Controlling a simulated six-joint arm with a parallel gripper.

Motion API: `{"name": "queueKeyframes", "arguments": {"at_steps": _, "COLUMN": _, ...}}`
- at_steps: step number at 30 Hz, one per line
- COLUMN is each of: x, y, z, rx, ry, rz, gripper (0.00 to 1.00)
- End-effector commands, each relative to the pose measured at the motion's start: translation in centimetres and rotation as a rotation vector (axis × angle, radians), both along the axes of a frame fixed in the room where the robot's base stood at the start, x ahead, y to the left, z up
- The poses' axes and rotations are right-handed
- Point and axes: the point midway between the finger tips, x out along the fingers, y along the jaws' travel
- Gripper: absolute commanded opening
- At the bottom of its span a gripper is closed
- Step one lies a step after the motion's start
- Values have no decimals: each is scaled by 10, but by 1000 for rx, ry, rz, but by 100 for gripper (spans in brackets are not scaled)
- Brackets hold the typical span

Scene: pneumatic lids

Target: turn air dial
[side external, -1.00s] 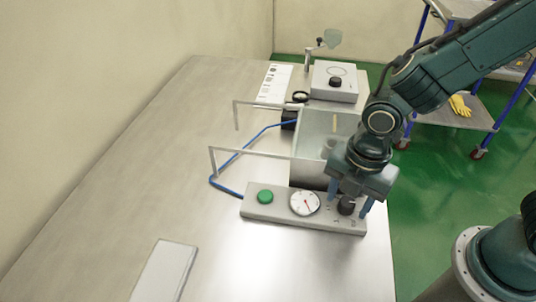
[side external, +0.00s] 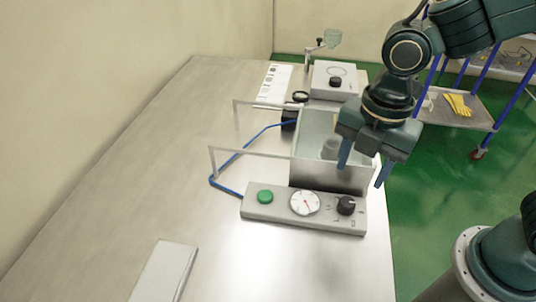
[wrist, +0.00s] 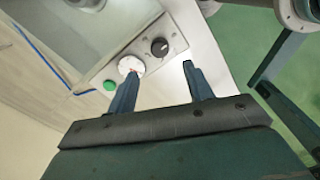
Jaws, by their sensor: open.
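The air dial is a black round knob (side external: 346,205) at the right end of a grey control panel (side external: 325,223). A white gauge (side external: 305,202) with a red needle and a green button (side external: 265,196) sit to its left. My gripper (side external: 363,172) is open and empty, raised above and behind the panel, apart from the knob. In the wrist view the knob (wrist: 160,47) shows clear, beyond my fingertips (wrist: 160,72).
A clear-walled metal box (side external: 325,172) stands right behind the panel, with a frame over its left side. A blue hose (side external: 226,189) runs left of it. A grey box with a knob (side external: 333,82) stands farther back.

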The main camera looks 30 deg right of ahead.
Motion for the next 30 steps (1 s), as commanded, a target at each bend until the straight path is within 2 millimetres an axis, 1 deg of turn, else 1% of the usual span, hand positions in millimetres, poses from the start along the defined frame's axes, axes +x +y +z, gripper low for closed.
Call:
{"name": "queueKeyframes", "arguments": {"at_steps": 1, "x": 1, "y": 1, "z": 9, "rx": 3, "ry": -4, "rz": 0, "gripper": 51}}
{"name": "queueKeyframes", "arguments": {"at_steps": 3, "x": 0, "y": 0, "z": 18, "rx": 2, "ry": -3, "rz": 0, "gripper": 51}}
{"name": "queueKeyframes", "arguments": {"at_steps": 6, "x": -1, "y": 0, "z": 30, "rx": 1, "ry": -2, "rz": 1, "gripper": 51}}
{"name": "queueKeyframes", "arguments": {"at_steps": 10, "x": -1, "y": 0, "z": 40, "rx": 1, "ry": -2, "rz": 1, "gripper": 51}}
{"name": "queueKeyframes", "arguments": {"at_steps": 15, "x": -2, "y": -1, "z": 45, "rx": 0, "ry": 1, "rz": 1, "gripper": 51}}
{"name": "queueKeyframes", "arguments": {"at_steps": 25, "x": -2, "y": -1, "z": 46, "rx": 0, "ry": 0, "rz": -3, "gripper": 51}}
{"name": "queueKeyframes", "arguments": {"at_steps": 30, "x": -2, "y": -8, "z": 50, "rx": 11, "ry": -14, "rz": -68, "gripper": 51}}
